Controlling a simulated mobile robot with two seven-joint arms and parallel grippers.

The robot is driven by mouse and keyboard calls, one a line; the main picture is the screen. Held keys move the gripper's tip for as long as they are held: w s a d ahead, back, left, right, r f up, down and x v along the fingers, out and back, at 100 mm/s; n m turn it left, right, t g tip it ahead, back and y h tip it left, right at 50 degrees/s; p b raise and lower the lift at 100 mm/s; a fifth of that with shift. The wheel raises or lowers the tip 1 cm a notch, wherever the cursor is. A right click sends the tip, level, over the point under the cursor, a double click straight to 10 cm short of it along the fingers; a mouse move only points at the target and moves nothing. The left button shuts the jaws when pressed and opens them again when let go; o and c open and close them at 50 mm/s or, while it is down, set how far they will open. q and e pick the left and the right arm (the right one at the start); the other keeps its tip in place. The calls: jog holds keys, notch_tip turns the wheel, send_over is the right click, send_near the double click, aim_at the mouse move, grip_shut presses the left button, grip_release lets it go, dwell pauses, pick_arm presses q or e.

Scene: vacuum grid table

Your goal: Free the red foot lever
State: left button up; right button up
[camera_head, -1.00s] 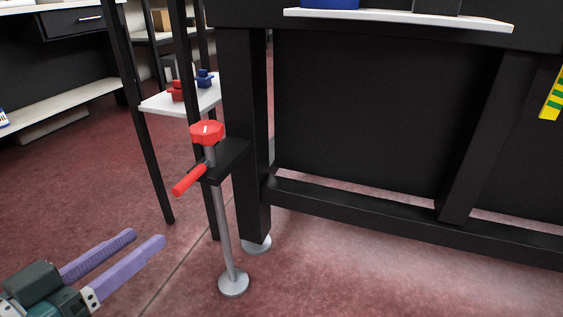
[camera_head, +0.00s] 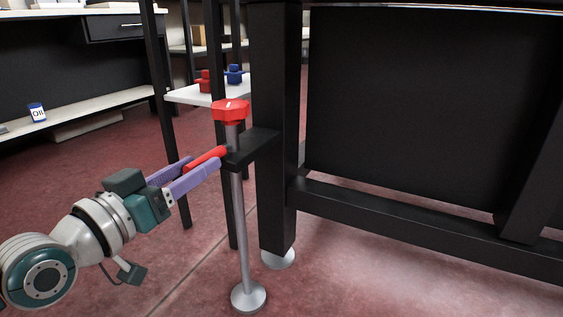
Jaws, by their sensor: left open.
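The red foot lever (camera_head: 207,158) sticks out to the left and slightly down from a black bracket (camera_head: 252,147) on the table leg. A grey post (camera_head: 241,230) with a round foot runs down through the bracket, and a red knob (camera_head: 231,111) caps it. My left gripper (camera_head: 198,172) comes in from the left with its two purple fingers open, one on each side of the lever. Whether the fingers touch the lever cannot be told. Part of the lever is hidden by the fingers and gripper body. My right gripper is not in view.
The black table leg (camera_head: 272,130) and lower crossbar (camera_head: 400,220) stand right of the post. Behind it, a small white shelf (camera_head: 190,96) on black legs holds red and blue parts. A bench with an oil can (camera_head: 38,112) is at the far left.

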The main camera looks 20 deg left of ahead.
pick_arm(q)
grip_shut()
dwell(0.5)
dwell(1.0)
